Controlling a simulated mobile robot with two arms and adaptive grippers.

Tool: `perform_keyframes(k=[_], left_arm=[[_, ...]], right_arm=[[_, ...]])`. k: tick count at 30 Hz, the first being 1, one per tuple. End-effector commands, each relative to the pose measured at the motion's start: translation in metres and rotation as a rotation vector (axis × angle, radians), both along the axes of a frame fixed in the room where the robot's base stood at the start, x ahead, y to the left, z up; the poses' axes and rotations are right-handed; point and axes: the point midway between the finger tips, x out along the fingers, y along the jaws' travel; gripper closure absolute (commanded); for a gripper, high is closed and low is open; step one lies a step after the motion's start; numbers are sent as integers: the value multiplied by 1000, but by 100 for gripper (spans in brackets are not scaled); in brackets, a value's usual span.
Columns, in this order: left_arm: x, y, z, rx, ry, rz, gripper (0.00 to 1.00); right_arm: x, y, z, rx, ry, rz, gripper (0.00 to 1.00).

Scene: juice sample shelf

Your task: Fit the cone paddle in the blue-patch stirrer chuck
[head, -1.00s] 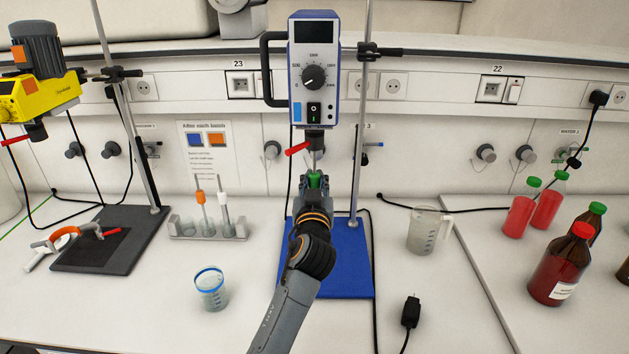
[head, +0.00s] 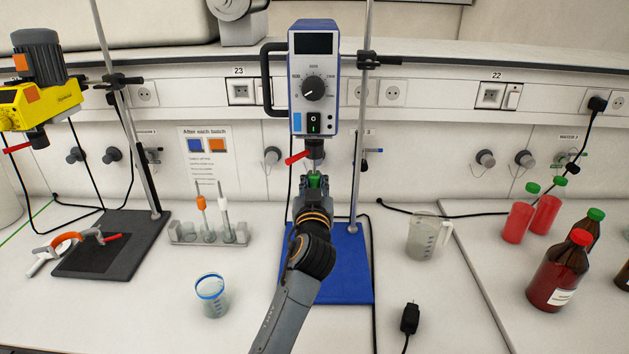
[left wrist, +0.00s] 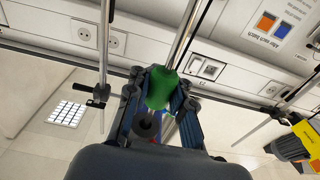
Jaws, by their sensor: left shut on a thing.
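The blue-cased stirrer (head: 313,60) hangs above a blue base plate (head: 345,265), with its dark chuck (head: 315,148) underneath and a red lever (head: 297,157) at the chuck's left. My left gripper (head: 314,184) is shut on the green-collared paddle (head: 315,180), just below the chuck. A thin shaft shows between the green collar and the chuck; I cannot tell whether its tip is inside. In the left wrist view the green collar (left wrist: 160,88) sits between the two fingers. The paddle's lower end is hidden behind my arm in the head view. My right gripper is out of view.
A rack (head: 185,235) holds orange- and white-collared paddles. A yellow stirrer (head: 40,105) stands at left over a dark plate (head: 75,265). A blue-rimmed beaker (head: 212,298), clear jug (head: 424,238) and black plug (head: 409,318) lie around the blue plate. Red bottles (head: 560,270) stand at right.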

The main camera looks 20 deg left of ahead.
Motion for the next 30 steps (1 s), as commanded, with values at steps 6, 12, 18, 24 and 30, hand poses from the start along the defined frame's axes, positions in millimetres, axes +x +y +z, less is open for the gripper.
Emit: perform_keyframes(k=[6,12,18,24,30], left_arm=[[0,-1,2,0,-5,-1,100],[0,-1,2,0,-8,-2,100],[2,0,1,4,-12,-1,100],[2,0,3,5,-12,-2,100],[2,0,8,4,-12,-2,100]], right_arm=[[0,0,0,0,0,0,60],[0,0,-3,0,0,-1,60],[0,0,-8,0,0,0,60],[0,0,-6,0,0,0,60],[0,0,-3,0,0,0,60]])
